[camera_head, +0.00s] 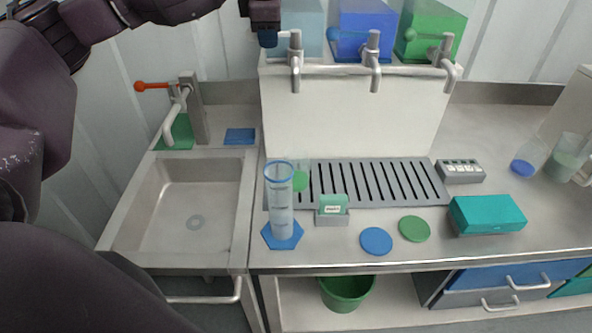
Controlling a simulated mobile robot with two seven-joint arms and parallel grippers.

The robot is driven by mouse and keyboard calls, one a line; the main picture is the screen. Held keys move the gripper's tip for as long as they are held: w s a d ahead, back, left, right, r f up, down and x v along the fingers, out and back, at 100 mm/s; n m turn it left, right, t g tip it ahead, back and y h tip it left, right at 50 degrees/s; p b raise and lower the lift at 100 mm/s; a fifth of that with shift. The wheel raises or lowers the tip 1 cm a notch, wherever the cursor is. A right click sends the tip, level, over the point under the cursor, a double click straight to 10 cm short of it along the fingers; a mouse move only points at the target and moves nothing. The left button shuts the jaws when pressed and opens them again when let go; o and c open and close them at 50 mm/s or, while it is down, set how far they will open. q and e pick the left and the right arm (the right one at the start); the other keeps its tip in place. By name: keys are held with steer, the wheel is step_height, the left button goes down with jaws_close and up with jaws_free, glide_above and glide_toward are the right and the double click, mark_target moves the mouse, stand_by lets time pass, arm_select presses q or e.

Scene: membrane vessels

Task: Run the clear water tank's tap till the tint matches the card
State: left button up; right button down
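The clear water tank (309,28) stands at the left of the raised shelf. Its grey tap (296,66) hangs over the left end of the slotted drip tray (400,182). A small clear vessel with green liquid (300,181) is on that end, partly hidden behind a tall blue-rimmed cylinder (281,205). A green card (334,203) with a white label stands in a grey holder in front of the tray. My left gripper (268,40) points down just left of the clear tap's lever; I cannot tell whether it touches it or how its fingers stand. My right gripper is out of view.
Blue (362,30) and green (432,30) tanks stand to the right with their own taps. A sink (190,205) is at left. Blue (376,240) and green (414,228) discs and a teal box (487,214) lie in front. Tinted beakers (528,160) stand at right.

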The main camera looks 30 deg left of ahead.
arm_select(q)
jaws_close()
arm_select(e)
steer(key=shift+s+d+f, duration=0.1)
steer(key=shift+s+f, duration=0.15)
